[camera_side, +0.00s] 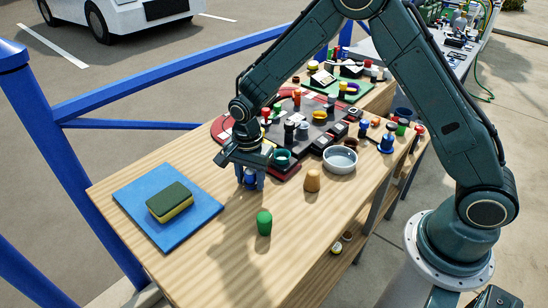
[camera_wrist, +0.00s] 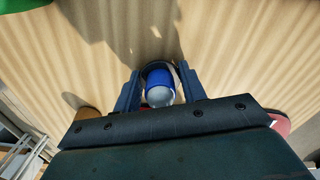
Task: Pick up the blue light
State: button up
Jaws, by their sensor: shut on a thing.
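The blue light (camera_side: 250,177) is between the fingers of my gripper (camera_side: 250,180), over the wooden table near the edge of the dark board. In the wrist view the light (camera_wrist: 159,84) shows a blue body with a pale, rounded end, and the two fingers of my gripper (camera_wrist: 159,92) close on its sides. My gripper is shut on it. I cannot tell whether the light touches the table; the fingers hide part of it in the side view.
A green piece (camera_side: 264,222) and a tan piece (camera_side: 312,181) stand nearby. A grey bowl (camera_side: 340,160) is to the right. A sponge (camera_side: 170,202) lies on a blue mat (camera_side: 196,226) at left. The dark board (camera_side: 318,133) holds several small items. The table front (camera_side: 190,275) is clear.

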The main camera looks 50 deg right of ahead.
notch_tip(320, 180, up, 20)
dwell(0.6)
jog(key=shift+a, duration=0.1)
dwell(0.5)
